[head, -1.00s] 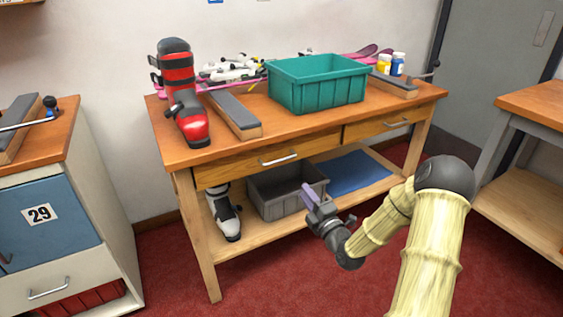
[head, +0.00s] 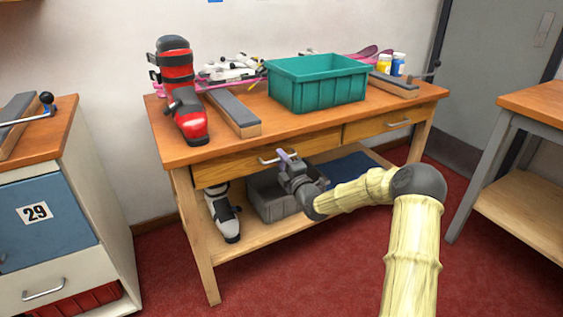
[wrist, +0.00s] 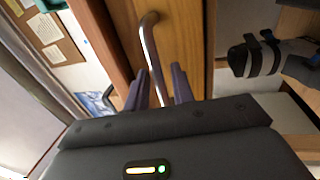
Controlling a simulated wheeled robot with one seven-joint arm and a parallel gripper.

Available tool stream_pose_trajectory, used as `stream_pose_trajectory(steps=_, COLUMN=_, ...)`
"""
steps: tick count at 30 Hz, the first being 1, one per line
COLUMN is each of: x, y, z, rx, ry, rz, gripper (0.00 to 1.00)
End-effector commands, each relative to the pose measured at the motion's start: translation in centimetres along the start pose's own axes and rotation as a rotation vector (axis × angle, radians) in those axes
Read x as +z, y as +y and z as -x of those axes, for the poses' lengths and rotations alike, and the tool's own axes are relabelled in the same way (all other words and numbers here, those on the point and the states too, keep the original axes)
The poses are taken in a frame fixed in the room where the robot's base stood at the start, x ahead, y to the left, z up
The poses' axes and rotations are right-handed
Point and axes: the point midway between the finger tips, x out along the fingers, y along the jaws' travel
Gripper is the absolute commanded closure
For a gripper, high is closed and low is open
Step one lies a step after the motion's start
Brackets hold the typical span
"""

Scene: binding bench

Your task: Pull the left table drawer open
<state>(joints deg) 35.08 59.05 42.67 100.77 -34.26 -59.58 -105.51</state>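The wooden bench's left drawer (head: 225,171) is closed, its front flush under the top. Its metal bar handle (head: 266,161) shows beside my gripper (head: 287,157), which covers the handle's right part in the head view. In the wrist view, the handle (wrist: 150,40) runs down between the two purple-grey fingers of my gripper (wrist: 161,80). The fingers are apart, one on each side of the bar, with a gap showing. I cannot tell whether either finger touches it.
The bench top (head: 185,153) carries a red ski boot (head: 178,90) and a teal crate (head: 318,83). On the lower shelf are a white boot (head: 224,213) and a grey bin (head: 268,196). A cabinet (head: 50,225) stands left; red floor is clear in front.

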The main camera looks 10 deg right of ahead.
Motion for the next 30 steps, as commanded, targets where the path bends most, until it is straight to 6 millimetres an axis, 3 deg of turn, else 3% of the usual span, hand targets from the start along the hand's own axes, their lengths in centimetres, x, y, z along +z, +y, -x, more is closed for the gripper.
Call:
stream_pose_trajectory(steps=9, x=0.0, y=0.0, z=-0.4, rx=-0.001, ry=0.0, rz=0.0, gripper=0.76)
stream_pose_trajectory(steps=14, x=0.0, y=0.0, z=-0.4, rx=-0.001, ry=0.0, rz=0.0, gripper=1.0)
stream_pose_trajectory(steps=30, x=-1.2, y=0.0, z=0.5, rx=-0.002, ry=0.017, rz=0.0, gripper=1.0)
